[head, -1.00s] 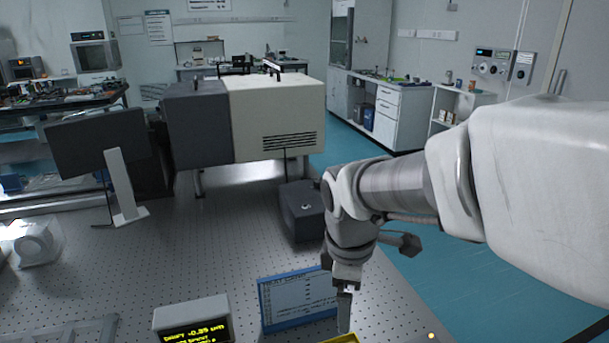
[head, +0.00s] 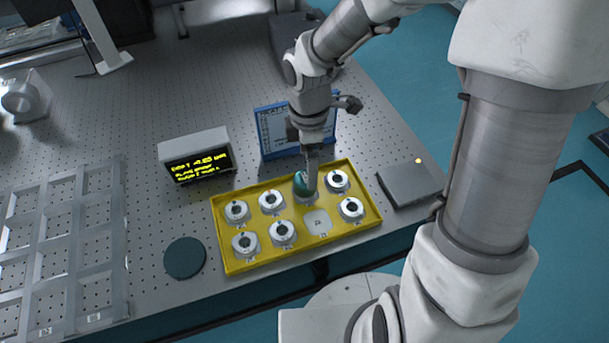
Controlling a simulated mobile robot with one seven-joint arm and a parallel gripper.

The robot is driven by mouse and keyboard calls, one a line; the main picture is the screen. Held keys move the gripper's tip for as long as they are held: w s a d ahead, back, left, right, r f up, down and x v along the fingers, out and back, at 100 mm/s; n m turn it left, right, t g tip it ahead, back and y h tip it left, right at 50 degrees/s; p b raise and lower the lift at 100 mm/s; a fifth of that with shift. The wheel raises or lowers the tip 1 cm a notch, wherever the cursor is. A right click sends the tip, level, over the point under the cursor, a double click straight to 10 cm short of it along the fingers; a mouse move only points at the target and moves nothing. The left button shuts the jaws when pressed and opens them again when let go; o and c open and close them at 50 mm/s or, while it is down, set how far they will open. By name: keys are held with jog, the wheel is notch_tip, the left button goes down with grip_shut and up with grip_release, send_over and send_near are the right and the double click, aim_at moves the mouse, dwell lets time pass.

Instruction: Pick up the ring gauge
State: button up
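A yellow tray (head: 256,262) holds several small grey-white holders, most bearing a round ring gauge with a dark centre, such as the one at the front left (head: 245,243). My gripper (head: 308,191) points down into the back row, at the third place from the left. A teal round piece (head: 301,184) shows at its fingertips, above a pale holder (head: 305,199). The fingers partly hide this piece, and I cannot tell whether they grip it. The third place in the front row (head: 318,222) shows a bare pale pad.
A display box with yellow text (head: 197,156) and a blue-framed sheet (head: 272,132) stand behind the tray. A dark teal disc (head: 184,257) lies to its left, near a clear compartmented rack (head: 72,240). A flat grey box (head: 408,183) lies to the right.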

aim_at(305, 177)
jog(key=shift+w+a+f+b, duration=0.1)
jog(key=shift+f+b, duration=0.2)
jog(key=shift+f, duration=0.75)
jog(key=shift+s+a+f+b, duration=0.15)
jog(key=shift+f+b, duration=0.15)
jog(key=shift+f, duration=0.75)
jog(key=shift+w+a+f+b, duration=0.15)
jog(key=shift+f+b, duration=0.15)
jog(key=shift+f, duration=0.75)
jog(key=shift+c, duration=0.2)
jog(key=shift+r, duration=0.1)
grip_shut()
